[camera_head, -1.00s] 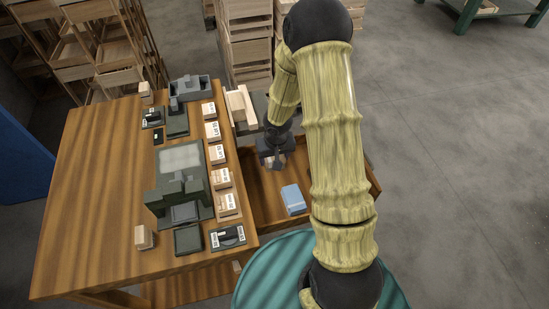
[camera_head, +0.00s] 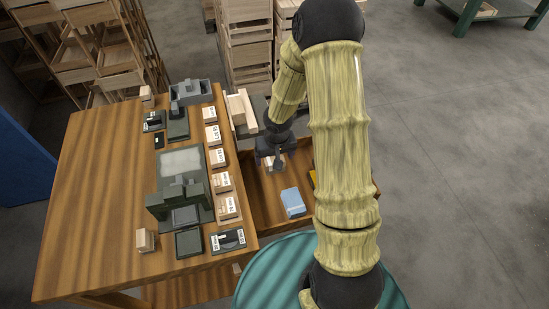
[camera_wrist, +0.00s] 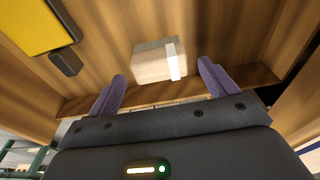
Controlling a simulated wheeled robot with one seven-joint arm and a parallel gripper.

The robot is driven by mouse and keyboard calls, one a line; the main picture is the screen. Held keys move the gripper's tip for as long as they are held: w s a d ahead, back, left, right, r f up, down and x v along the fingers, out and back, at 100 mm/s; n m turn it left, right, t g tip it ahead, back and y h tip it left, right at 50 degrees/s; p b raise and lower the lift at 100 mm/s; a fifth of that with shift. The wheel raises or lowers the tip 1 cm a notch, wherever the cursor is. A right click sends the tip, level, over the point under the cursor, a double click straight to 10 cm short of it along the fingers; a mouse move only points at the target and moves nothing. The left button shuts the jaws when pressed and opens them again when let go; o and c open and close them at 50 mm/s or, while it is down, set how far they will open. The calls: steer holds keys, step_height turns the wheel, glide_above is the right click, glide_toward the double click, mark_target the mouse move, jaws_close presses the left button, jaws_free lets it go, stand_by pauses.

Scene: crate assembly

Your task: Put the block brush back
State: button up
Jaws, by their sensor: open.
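A pale wooden block with a white band (camera_wrist: 155,65), which looks like the block brush, lies in the open wooden drawer (camera_wrist: 105,60). In the head view only a small pale part of the block (camera_head: 268,165) shows under my gripper. My gripper (camera_wrist: 160,73) is open, with its two purple fingers on either side of the block's line in the wrist view. The block is beyond or between the fingertips; I cannot tell whether they touch it.
A blue box (camera_head: 293,202) lies nearer in the drawer. A yellow thing with a dark part (camera_wrist: 35,25) lies to the block's left in the wrist view. The wooden table (camera_head: 100,200) left of the drawer holds several labelled blocks (camera_head: 212,136) and a dark green press (camera_head: 180,190).

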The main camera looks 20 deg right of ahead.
step_height(320, 180, up, 9)
steer(key=s+p, duration=0.1)
steer(key=p, duration=0.1)
steer(key=shift+s+r, duration=0.15)
steer(key=shift+s, duration=0.15)
steer(key=s+r, duration=1.1)
steer(key=s, duration=0.1)
steer(key=shift+s+t, duration=0.3)
steer(key=shift+t, duration=0.1)
